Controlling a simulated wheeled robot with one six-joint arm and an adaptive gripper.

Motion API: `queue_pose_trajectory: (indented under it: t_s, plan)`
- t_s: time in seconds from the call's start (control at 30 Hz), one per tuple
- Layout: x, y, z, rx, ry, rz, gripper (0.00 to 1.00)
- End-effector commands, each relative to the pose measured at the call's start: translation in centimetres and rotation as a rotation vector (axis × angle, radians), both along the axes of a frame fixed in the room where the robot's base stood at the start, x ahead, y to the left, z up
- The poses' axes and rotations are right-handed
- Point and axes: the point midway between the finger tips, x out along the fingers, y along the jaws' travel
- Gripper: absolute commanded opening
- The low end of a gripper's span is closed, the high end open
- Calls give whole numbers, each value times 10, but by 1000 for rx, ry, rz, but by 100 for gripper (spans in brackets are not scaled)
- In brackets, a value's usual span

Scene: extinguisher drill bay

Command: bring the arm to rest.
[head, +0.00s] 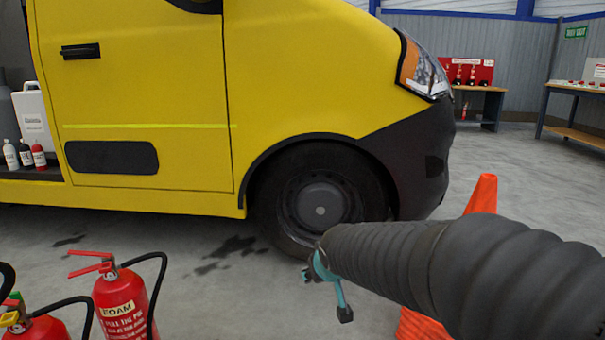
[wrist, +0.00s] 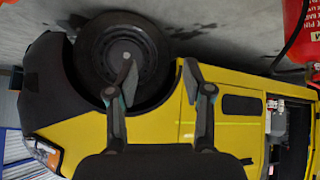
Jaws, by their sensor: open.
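My arm, in a dark ribbed sleeve, reaches in from the right of the head view. My gripper (head: 335,288), teal and black, is at its end, in front of the van's front wheel and above the floor. In the wrist view my gripper (wrist: 163,85) shows two fingers spread apart with nothing between them. Behind them are the yellow van (wrist: 160,125) and its wheel (wrist: 124,55), which appear upside down. In the head view only part of the gripper shows past the sleeve.
The yellow van (head: 150,90) fills the back. A red foam extinguisher (head: 122,300) and another extinguisher (head: 40,327) stand at lower left. An orange cone (head: 482,194) is partly behind my arm. Benches (head: 478,90) stand at the back right. Floor between extinguishers and gripper is clear.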

Motion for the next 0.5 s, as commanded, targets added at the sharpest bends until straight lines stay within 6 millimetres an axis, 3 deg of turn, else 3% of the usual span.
queue_pose_trajectory:
  t_s: [0.03, 0.2, 0.5]
  plan:
    - [-17, -16, 15, 3, 10, -31, 51]
    - [-76, -58, 38, 8, 69, -116, 51]
    - [-188, -104, 56, 41, 176, -238, 51]
